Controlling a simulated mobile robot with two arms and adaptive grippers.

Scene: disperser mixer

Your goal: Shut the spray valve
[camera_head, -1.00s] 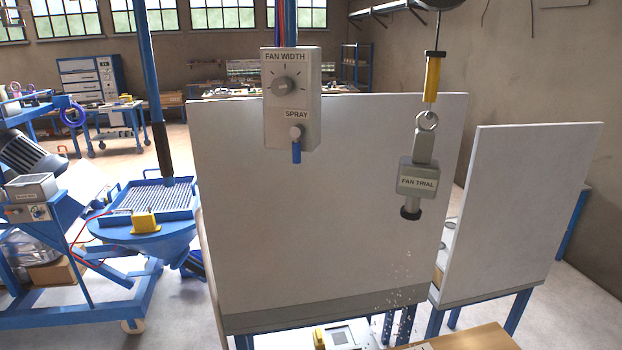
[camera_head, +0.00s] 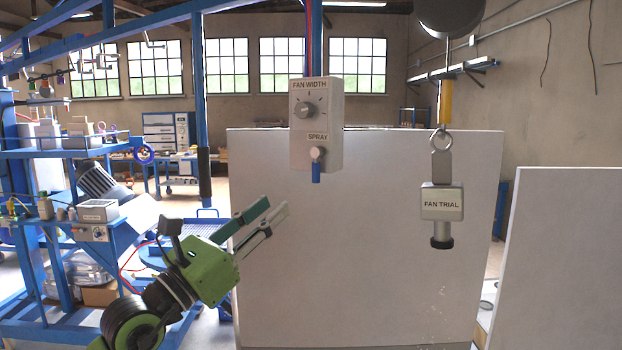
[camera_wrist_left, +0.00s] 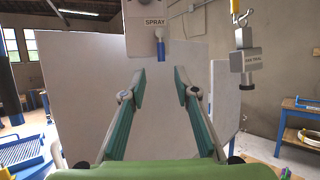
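The spray valve (camera_head: 317,165) is a round knob with a blue lever hanging straight down, under the SPRAY label on a grey control box (camera_head: 327,140). It also shows at the top of the left wrist view (camera_wrist_left: 160,48). My left gripper (camera_head: 276,212) is below and to the left of the valve, apart from it. Its two fingers are spread with nothing between them; in the left wrist view the open fingers (camera_wrist_left: 160,85) point toward the valve and board. The FAN TRIAL spray head (camera_head: 441,202) hangs to the right. My right gripper is not seen.
A large white board (camera_head: 370,250) stands behind the box, with a second white panel (camera_head: 560,260) at right. A blue frame with shelves of equipment (camera_head: 60,145) fills the left. Open space lies between my gripper and the box.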

